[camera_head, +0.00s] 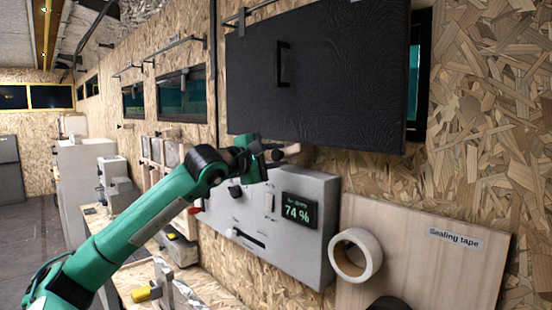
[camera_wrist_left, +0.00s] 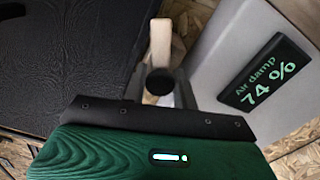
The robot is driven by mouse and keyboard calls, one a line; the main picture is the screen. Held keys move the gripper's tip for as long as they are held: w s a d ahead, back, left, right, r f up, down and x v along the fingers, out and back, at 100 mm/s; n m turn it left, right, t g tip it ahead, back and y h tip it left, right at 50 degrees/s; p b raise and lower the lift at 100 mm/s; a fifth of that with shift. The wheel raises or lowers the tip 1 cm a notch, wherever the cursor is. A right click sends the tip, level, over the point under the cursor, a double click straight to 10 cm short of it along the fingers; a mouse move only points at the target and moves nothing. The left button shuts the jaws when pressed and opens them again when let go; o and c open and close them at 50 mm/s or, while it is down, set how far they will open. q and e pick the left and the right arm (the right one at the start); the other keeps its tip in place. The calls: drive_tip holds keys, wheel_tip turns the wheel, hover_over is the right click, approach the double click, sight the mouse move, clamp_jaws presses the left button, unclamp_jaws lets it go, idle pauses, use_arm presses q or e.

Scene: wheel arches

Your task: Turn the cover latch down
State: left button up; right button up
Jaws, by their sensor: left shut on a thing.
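The cover (camera_head: 315,75) is a large black panel with a black handle, hanging over a window in the wall. The latch (camera_head: 292,149) is a small light wooden bar just below the cover's lower edge. My left gripper (camera_head: 277,154) reaches it from the left and is shut on it. In the left wrist view the latch (camera_wrist_left: 160,42) stands out between the cover (camera_wrist_left: 75,60) and a grey box, with a dark round knob in front of it. My right gripper is not in view.
A grey wall box (camera_head: 290,240) with a display reading "Air damp 74 %" sits right below the latch. A roll of tape (camera_head: 342,262) hangs on a wooden board (camera_head: 440,265) labelled "Sealing tape". A cluttered workbench (camera_head: 140,275) runs along the wall at left.

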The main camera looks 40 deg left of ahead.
use_arm(q)
drive_tip(key=m, duration=0.4)
drive_tip(key=shift+f+m, duration=0.1)
drive_tip(key=shift+m, duration=0.2)
idle(0.4)
drive_tip(key=o, duration=1)
